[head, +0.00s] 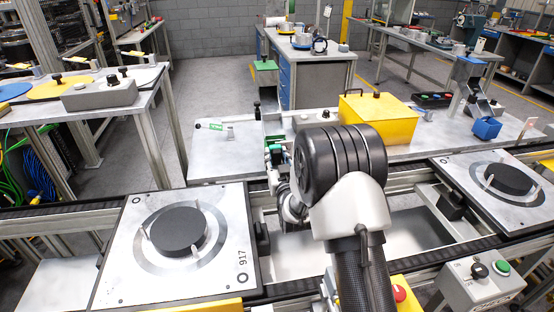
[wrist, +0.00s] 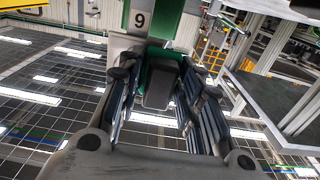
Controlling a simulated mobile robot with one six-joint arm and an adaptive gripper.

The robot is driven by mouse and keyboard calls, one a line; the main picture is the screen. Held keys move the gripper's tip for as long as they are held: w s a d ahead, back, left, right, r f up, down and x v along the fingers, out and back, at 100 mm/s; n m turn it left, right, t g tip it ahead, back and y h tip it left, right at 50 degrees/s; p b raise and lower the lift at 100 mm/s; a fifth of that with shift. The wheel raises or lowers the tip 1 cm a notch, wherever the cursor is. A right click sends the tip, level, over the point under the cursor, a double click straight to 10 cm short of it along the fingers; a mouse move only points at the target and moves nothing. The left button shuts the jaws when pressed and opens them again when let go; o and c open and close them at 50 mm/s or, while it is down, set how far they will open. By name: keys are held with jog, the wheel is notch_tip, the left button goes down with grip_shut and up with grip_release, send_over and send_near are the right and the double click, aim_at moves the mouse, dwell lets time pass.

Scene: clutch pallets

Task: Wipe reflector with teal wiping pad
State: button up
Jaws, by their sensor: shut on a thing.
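My gripper (head: 277,165) reaches over the back edge of the conveyor to the front edge of the long bench. In the wrist view my gripper (wrist: 160,84) has both fingers closed around a dark grey block with a green face behind it, which I take to be the teal wiping pad (wrist: 164,56). I cannot make out for certain which thing is the reflector.
Pallets with black discs sit on the conveyor at left (head: 137,281) and right (head: 483,205). A control box (head: 482,285) is at lower right.

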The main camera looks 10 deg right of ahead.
jog(key=shift+w, duration=0.1)
jog(key=d, duration=0.6)
jog(key=shift+d, duration=0.25)
dwell(0.4)
jog(key=shift+a, duration=0.1)
jog(key=shift+a+r, duration=0.1)
jog(key=shift+a, duration=3.15)
jog(key=shift+d, duration=0.15)
jog(key=d, duration=0.6)
jog(key=shift+d, duration=0.25)
jog(key=shift+a, duration=0.2)
